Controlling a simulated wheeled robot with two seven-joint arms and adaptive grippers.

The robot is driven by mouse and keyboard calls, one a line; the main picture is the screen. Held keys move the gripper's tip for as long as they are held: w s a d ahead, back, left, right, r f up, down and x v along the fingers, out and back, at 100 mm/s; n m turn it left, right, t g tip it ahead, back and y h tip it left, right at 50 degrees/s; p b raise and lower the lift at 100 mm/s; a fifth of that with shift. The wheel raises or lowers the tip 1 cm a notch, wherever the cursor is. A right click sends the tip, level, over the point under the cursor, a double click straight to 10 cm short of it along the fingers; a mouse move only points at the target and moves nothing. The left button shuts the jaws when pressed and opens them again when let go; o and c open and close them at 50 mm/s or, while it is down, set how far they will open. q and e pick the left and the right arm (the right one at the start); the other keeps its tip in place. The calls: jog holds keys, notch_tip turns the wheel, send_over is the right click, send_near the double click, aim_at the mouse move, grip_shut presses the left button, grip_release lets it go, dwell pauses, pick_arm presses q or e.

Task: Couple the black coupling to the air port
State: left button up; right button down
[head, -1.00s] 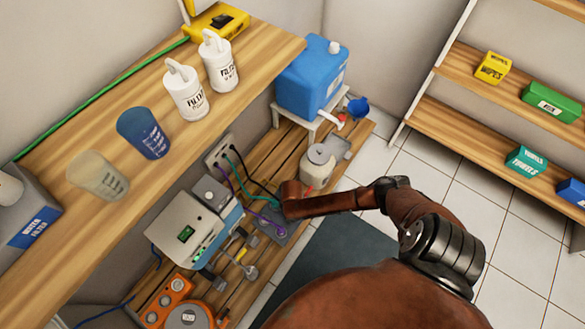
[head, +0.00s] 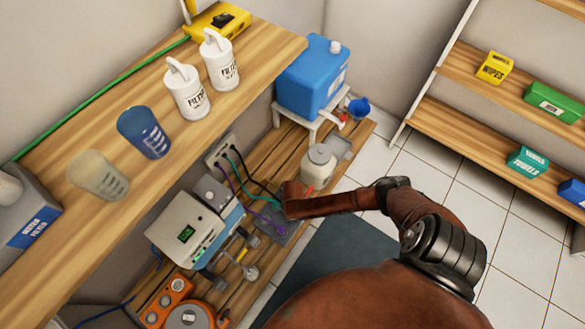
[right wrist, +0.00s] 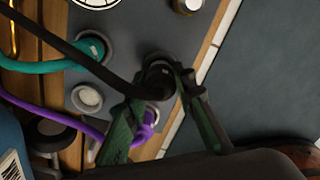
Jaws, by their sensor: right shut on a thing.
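The black coupling (right wrist: 160,76), on the end of a thick black hose (right wrist: 75,52), is between the green fingers of my right gripper (right wrist: 160,90), which is shut on it. The coupling is at the grey panel (right wrist: 118,22); I cannot tell whether it is seated on a port there. A teal hose's coupling (right wrist: 92,50) and a purple hose's coupling (right wrist: 150,116) are on the panel. A pale round port (right wrist: 87,97) between them is bare. In the head view the panel (head: 280,236) is partly covered by my right arm. My left gripper is not in view.
A gauge (right wrist: 95,2) and a metal knob (right wrist: 188,5) are on the panel. A white device (head: 187,230) stands left of it, a white jar (head: 318,168) behind it. The wooden shelf (head: 90,235) overhangs the left. Floor at right is clear.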

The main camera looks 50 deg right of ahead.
jog(key=shift+f+b, duration=0.4)
jog(key=shift+f, duration=0.35)
jog(key=c, duration=1.5)
grip_release()
jog(key=shift+r, duration=0.1)
notch_tip(320, 180, up, 12)
jog(key=shift+f, duration=0.1)
